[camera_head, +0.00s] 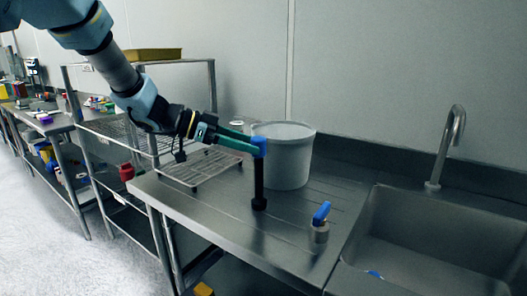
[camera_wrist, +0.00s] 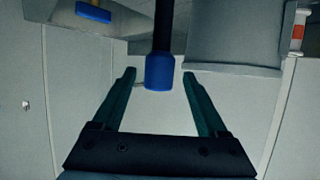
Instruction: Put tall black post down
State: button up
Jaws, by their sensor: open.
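The tall black post (camera_head: 259,182) stands upright on the steel counter (camera_head: 225,215), on a wider black foot. Its top is a blue cap. My gripper (camera_head: 256,146) reaches in from the left at cap height, with green fingers. In the wrist view the fingers of my gripper (camera_wrist: 159,76) are spread on either side of the blue cap (camera_wrist: 159,73), with a visible gap on each side. The black shaft (camera_wrist: 163,27) runs up out of that picture.
A white bucket (camera_head: 288,163) stands close behind the post. A small grey piece with a blue lever (camera_head: 321,213) stands to the front right. A sink (camera_head: 420,240) with a tall tap (camera_head: 449,145) is at the right. A wire rack (camera_head: 195,168) is behind my gripper at the left.

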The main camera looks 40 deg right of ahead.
jog(key=v, duration=0.5)
jog(key=shift+w+a+r, duration=0.1)
jog(key=shift+w+a, duration=0.05)
jog(key=shift+a, duration=0.15)
jog(key=w+a+n+t+h, duration=0.25)
jog(key=w+n+t, duration=0.35)
jog(key=w, duration=0.4)
jog(key=w+a+f+n+t+y, duration=0.3)
jog(key=w+a+n+t+y, duration=0.2)
jog(key=w+a+t, duration=0.55)
jog(key=s+a+f+n+g+y, duration=0.1)
jog(key=a+f+n+y, duration=0.2)
jog(key=a, duration=0.5)
jog(key=s+a+f+n+g+y, duration=0.1)
jog(key=s+a+f+n+y, duration=0.15)
jog(key=a, duration=0.65)
jog(key=s+a+f+n+g+y, duration=0.1)
jog(key=s+a+f+n+g, duration=0.2)
jog(key=s+a, duration=0.2)
jog(key=s+a+f+n+g+y, duration=0.2)
jog(key=s+a, duration=0.4)
jog(key=s, duration=0.5)
jog(key=shift+s+f+n+g, duration=0.25)
jog(key=shift+f+n+g, duration=0.35)
jog(key=shift+n+g, duration=0.05)
jog(key=shift+c, duration=0.4)
